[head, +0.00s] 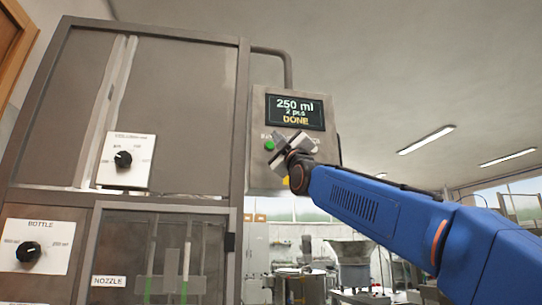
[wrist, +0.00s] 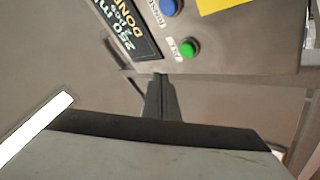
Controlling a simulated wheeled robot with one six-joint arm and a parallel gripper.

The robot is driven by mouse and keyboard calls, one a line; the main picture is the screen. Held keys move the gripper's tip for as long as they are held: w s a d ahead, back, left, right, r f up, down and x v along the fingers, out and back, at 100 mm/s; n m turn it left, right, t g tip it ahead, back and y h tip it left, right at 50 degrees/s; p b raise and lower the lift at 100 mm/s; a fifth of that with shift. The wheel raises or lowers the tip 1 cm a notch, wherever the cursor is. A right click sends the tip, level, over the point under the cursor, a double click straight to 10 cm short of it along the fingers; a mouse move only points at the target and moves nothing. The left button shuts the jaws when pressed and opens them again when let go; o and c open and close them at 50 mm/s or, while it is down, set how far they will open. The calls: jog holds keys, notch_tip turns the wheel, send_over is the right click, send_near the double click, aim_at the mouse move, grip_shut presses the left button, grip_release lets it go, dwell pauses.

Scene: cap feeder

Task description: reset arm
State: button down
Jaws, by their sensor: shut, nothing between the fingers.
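My blue arm reaches in from the right in the head view. My gripper (head: 274,152) is at the front of the grey control box, close to the green button (head: 269,145). In the wrist view my gripper (wrist: 160,78) is shut and empty, its dark fingers together just below the panel's edge. The green button (wrist: 190,48) and a blue button (wrist: 168,6) show beyond the fingertips. I cannot tell whether the fingers touch the box. The display (head: 295,112) reads "250 ml", "2 pcs" and "DONE".
A tall grey machine cabinet (head: 170,90) stands at left, with a volume dial (head: 123,159) and a bottle dial (head: 28,252). A clear door (head: 150,260) labelled nozzle is below. A pipe (head: 275,52) runs above the box. The space at upper right is open.

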jog(key=s+d+f+m+g+h, duration=0.25)
jog(key=d+f, duration=0.35)
jog(key=f, duration=0.7)
jog(key=s+d+f+m+g+h, duration=0.1)
jog(key=d+f+m+g+h, duration=0.4)
jog(key=f, duration=0.9)
jog(key=s+d+f+m+g+h, duration=0.1)
jog(key=s+d+f+m, duration=0.1)
jog(key=d+f, duration=0.85)
jog(key=s+d+f+m+g+h, duration=0.1)
jog(key=s+d+f+m+g, duration=0.1)
jog(key=s+f, duration=0.8)
jog(key=s+d+f+m+g+h, duration=0.1)
jog(key=s+d+f+m+g, duration=0.2)
jog(key=s+f, duration=0.8)
jog(key=s+d+f+m+g+h, duration=0.2)
jog(key=s+d+f+g, duration=0.3)
jog(key=f, duration=2)
jog(key=s+m, duration=0.1)
jog(key=s, duration=0.5)
jog(key=shift+s+f, duration=0.25)
jog(key=shift+f, duration=0.05)
jog(key=shift+d+g, duration=0.1)
jog(key=shift+g, duration=0.15)
